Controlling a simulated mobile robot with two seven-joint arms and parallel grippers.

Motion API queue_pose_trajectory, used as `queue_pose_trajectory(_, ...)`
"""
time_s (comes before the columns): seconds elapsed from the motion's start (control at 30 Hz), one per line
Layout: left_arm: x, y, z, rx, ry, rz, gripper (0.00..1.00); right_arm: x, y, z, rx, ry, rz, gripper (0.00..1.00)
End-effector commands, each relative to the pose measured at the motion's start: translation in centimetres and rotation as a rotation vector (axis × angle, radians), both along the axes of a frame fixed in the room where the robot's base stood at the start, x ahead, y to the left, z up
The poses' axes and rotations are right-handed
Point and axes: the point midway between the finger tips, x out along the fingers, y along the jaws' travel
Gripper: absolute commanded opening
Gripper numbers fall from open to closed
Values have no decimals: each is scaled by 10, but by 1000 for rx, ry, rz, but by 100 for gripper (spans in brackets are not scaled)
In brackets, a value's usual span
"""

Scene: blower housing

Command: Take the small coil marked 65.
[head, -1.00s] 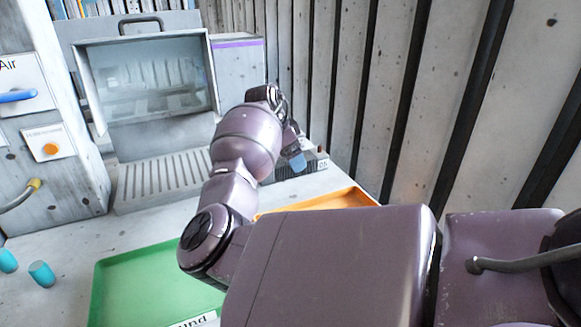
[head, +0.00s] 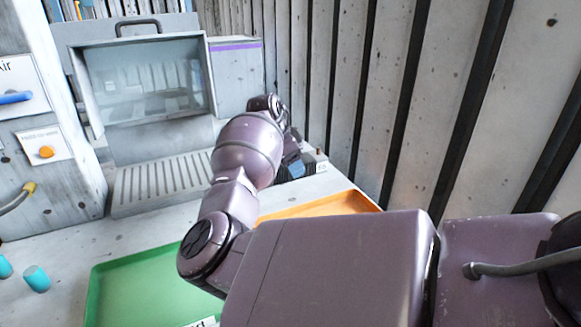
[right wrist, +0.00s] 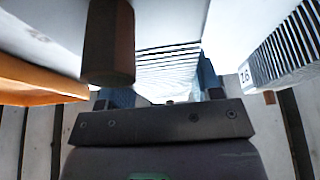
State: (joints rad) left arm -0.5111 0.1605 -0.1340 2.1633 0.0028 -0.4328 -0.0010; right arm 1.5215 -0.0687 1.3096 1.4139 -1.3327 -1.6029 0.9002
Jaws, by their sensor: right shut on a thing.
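My right gripper (right wrist: 165,85) has two blue fingers, shut on a finned pale grey coil (right wrist: 167,68) between them. The number on this coil does not show. A second finned coil (right wrist: 278,52) stands to the right in the right wrist view, apart from the fingers; its white label looks like 91 or 16. In the head view, my right gripper (head: 294,168) is at the back of the bench, mostly hidden behind my own arm. A labelled block (head: 321,165) shows just right of it; its mark is too small to read. My left gripper is not in view.
An orange tray (head: 345,203) lies in front of the gripper and a green tray (head: 110,290) is nearer. A brown post-like piece (right wrist: 108,45) hangs close in the right wrist view. A glass-fronted cabinet (head: 150,75) stands at the back left; a slatted wall (head: 345,90) is behind.

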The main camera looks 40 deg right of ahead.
Motion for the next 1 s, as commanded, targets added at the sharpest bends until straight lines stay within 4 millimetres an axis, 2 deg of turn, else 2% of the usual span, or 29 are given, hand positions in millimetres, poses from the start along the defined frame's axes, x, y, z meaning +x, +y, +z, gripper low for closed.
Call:
queue_pose_trajectory(0.13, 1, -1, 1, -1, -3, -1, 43, 0, 0, 5, -1, -2, 0, 22)
queue_pose_trajectory(0.27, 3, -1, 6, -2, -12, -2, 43, 0, -1, 21, -3, -6, 0, 22)
queue_pose_trajectory(0.37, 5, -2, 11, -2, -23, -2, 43, 0, -1, 42, -2, -9, -1, 22)
queue_pose_trajectory(0.7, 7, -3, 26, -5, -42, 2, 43, -1, -1, 129, -3, -11, -1, 22)
queue_pose_trajectory(1.0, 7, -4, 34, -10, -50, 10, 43, 0, 0, 183, -3, -6, 0, 22)
